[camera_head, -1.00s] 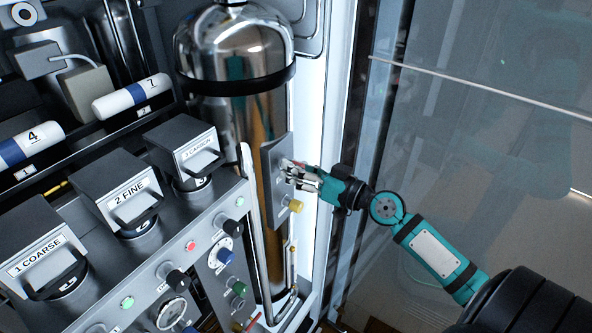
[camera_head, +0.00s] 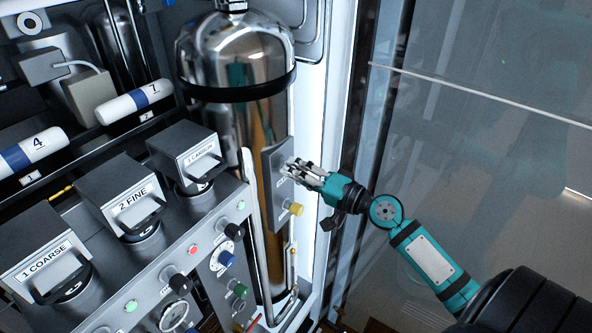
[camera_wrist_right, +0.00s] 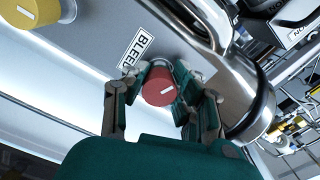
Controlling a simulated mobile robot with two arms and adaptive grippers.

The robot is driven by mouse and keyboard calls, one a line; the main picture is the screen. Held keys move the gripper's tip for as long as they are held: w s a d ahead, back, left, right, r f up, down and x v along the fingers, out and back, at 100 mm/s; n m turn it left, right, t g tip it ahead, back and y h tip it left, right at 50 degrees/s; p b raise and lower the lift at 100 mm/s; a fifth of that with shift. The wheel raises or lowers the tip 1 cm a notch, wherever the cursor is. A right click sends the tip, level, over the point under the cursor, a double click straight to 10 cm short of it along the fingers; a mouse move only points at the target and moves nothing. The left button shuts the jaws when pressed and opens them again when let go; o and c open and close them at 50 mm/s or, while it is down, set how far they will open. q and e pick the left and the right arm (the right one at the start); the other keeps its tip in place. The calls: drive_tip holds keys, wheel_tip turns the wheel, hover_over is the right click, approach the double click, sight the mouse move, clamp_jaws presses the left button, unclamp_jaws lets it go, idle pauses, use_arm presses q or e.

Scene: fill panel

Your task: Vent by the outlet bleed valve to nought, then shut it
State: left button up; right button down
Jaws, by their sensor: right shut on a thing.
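The red bleed knob (camera_wrist_right: 157,84) is on a grey plate (camera_wrist_right: 104,50) beside a label reading "BLEED". Its white pointer line lies slanted in the right wrist view. My right gripper (camera_head: 291,168) is shut on this knob, with a finger on either side of it. In the head view the gripper hides the knob. A gauge (camera_head: 173,316) shows at the bottom edge of the head view, partly cut off; its reading is too small to tell. My left gripper is not in view.
A yellow knob (camera_head: 296,209) sits just below the gripper on the same plate. A shiny metal cylinder (camera_head: 235,50) stands behind it. Filter housings, several panel knobs and a blue knob (camera_head: 227,259) are at left. A glass pane (camera_head: 480,190) is at right.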

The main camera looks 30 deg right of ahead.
drive_tip(key=m+p, duration=0.1)
drive_tip(key=m, duration=0.2)
drive_tip(key=shift+r+m, duration=0.15)
drive_tip(key=shift+m, duration=0.25)
drive_tip(key=m+p, duration=0.2)
drive_tip(key=m, duration=0.1)
drive_tip(key=shift+m, duration=0.3)
drive_tip(key=m+p, duration=0.2)
drive_tip(key=m, duration=0.2)
drive_tip(key=shift+p, duration=0.3)
drive_tip(key=shift+m+p, duration=0.6)
drive_tip(key=shift+m, duration=0.6)
drive_tip(key=c, duration=1)
unclamp_jaws()
drive_tip(key=shift+s, duration=0.1)
drive_tip(key=v, duration=1.2)
